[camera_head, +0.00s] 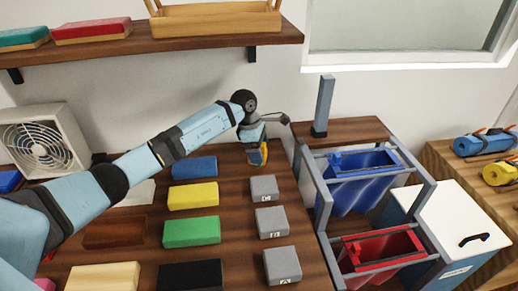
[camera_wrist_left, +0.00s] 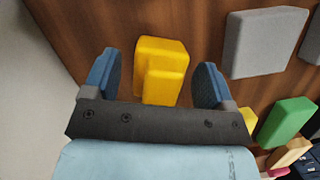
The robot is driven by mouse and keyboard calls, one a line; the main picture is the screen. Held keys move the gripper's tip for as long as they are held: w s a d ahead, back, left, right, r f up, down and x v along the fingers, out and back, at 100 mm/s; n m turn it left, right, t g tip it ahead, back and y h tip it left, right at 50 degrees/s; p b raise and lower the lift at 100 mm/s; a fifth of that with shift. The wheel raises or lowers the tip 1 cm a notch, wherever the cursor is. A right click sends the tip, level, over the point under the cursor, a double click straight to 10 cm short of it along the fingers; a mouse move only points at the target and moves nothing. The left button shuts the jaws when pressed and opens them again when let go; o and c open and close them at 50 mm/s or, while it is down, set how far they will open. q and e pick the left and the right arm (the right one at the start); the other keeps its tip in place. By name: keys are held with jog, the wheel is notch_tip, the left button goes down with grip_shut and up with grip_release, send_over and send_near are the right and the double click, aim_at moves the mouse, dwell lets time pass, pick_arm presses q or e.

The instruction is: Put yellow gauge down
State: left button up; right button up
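The yellow gauge (camera_wrist_left: 162,72) is a small blocky yellow piece with a raised step. In the left wrist view it lies between the two blue fingers of my left gripper (camera_wrist_left: 157,82), with a gap on each side. The fingers are spread and do not touch it. In the head view my left gripper (camera_head: 257,158) points down at the back of the dark wooden counter (camera_head: 232,205), and the gauge (camera_head: 264,153) shows partly behind it. The gauge appears to rest on the wood. My right gripper is not in view.
Grey blocks (camera_head: 272,222) with labels stand in a column in front of the gripper. Blue (camera_head: 194,167), yellow (camera_head: 193,195) and green (camera_head: 192,231) blocks lie to their left. A frame with blue (camera_head: 362,185) and red (camera_head: 383,255) bins stands right. A shelf (camera_head: 180,42) hangs above.

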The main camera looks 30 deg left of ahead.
pick_arm(q)
jog(key=w+v, duration=0.1)
jog(key=v, duration=1.1)
jog(key=shift+s+r, duration=0.2)
jog(key=shift+s, duration=0.25)
jog(key=shift+f, duration=0.1)
